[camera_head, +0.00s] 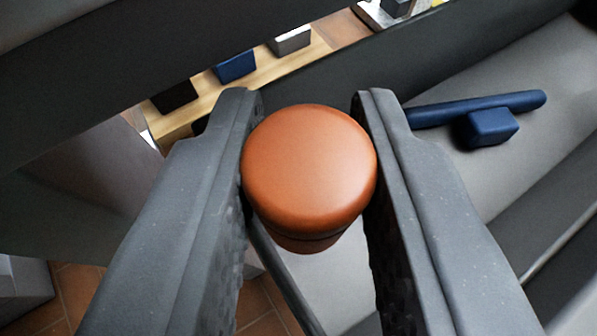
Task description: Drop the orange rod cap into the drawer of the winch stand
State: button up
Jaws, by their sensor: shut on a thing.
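The orange rod cap (308,168) is round with a smooth domed top. It sits between the two dark grey fingers of my gripper (308,165), touching both near their tips. My gripper is shut on it. The cap is held above a grey surface, and its lower side is partly hidden by the fingers. I cannot tell for sure which part of the view is the drawer of the winch stand.
A blue handle-like bar with a block (490,126) lies on the grey surface at right. A wooden strip (270,72) at the top carries a dark block, a blue block (236,66) and a grey block (291,40). Tiled floor (78,290) shows lower left.

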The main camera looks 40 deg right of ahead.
jog(key=shift+f, duration=0.45)
jog(key=shift+f, duration=0.15)
jog(key=shift+f, duration=0.3)
jog(key=shift+f, duration=0.15)
jog(key=o, duration=1)
jog(key=shift+s, duration=0.1)
